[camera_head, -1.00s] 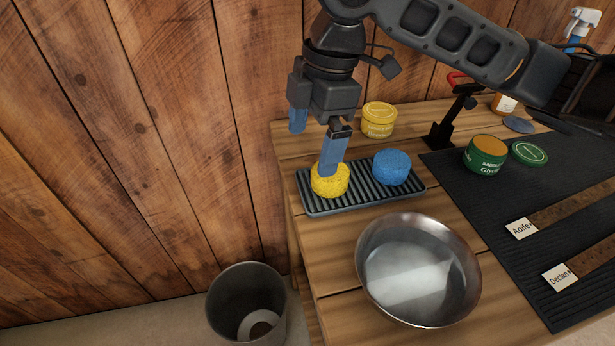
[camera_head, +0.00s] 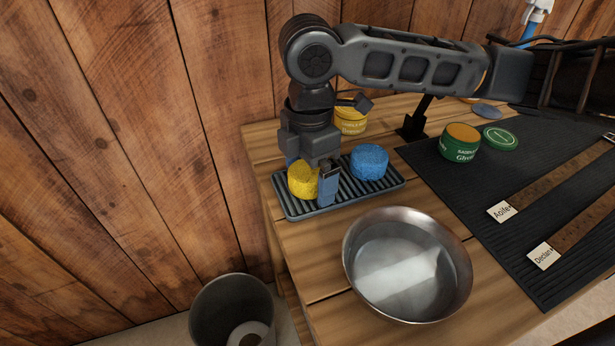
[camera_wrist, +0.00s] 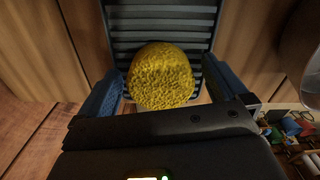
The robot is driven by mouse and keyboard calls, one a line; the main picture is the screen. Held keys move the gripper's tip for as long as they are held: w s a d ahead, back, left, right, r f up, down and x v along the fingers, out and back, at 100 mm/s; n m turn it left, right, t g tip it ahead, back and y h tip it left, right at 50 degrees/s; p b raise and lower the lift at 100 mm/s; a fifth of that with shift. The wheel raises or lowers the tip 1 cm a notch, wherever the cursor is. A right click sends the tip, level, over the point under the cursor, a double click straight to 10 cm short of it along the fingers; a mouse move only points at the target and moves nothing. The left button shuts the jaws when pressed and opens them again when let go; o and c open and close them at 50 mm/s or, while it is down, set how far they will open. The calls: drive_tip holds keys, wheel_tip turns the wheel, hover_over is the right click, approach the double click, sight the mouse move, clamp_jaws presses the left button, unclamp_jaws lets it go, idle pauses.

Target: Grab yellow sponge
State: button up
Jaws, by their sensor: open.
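The yellow sponge (camera_head: 303,181) is a round, porous block on the left part of a dark ribbed tray (camera_head: 345,193). My gripper (camera_head: 309,183) is lowered at the tray, with one blue finger in front of the sponge and the other partly hidden behind it. In the wrist view the yellow sponge (camera_wrist: 160,76) lies between the two blue fingers of my gripper (camera_wrist: 158,90), with a gap showing on each side. The jaws are open. A blue sponge (camera_head: 369,162) sits on the tray to the right.
A metal bowl (camera_head: 407,265) with cloudy liquid stands in front of the tray. A yellow tin (camera_head: 351,117) is behind the tray, partly covered by my arm. A green tin (camera_head: 460,143) stands on a black mat to the right. A bin (camera_head: 232,310) is below left.

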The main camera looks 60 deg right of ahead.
drive_tip(key=c, duration=1.1)
drive_tip(key=shift+o, duration=0.2)
